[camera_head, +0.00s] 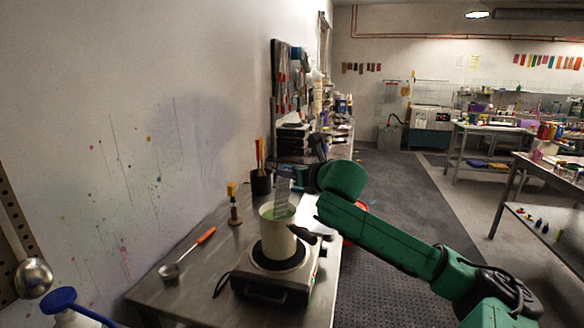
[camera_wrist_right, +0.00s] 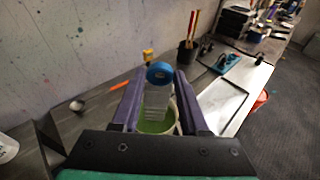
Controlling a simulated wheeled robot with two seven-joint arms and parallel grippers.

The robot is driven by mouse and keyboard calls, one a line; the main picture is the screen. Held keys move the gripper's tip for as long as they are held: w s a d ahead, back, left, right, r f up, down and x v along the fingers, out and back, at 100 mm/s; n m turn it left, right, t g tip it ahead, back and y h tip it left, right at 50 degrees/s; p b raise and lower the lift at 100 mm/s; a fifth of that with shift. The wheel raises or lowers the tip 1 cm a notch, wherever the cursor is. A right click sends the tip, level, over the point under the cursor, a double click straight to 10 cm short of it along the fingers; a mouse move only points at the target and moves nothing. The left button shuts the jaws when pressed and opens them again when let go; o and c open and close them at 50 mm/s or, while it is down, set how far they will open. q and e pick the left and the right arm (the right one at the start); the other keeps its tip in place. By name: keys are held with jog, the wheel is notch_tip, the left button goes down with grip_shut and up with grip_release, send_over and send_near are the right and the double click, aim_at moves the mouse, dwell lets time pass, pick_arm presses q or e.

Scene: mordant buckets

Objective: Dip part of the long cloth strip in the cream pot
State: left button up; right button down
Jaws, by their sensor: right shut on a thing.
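The cream pot (camera_head: 277,236) stands upright on a hot plate, with green liquid inside. My right gripper (camera_head: 296,178) is above the pot's mouth, shut on the long cloth strip (camera_head: 281,197). The pale strip hangs down from the jaws to the mouth of the pot. In the right wrist view the strip (camera_wrist_right: 156,99) shows between the two dark fingers, with a round blue piece (camera_wrist_right: 159,72) at its top. Its lower end overlaps the green liquid (camera_wrist_right: 153,126); I cannot tell how deep it reaches. My left gripper is not in view.
The hot plate (camera_head: 262,288) sits near the metal bench's right edge. A ladle with an orange handle (camera_head: 206,236) lies left of it. A yellow-topped stand (camera_head: 235,207) and a black holder with sticks (camera_head: 261,184) stand behind. The bench between ladle and hot plate is mostly clear.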

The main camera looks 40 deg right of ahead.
jog(key=shift+w+a+f, duration=0.15)
jog(key=shift+w+f, duration=0.05)
jog(key=shift+f, duration=0.85)
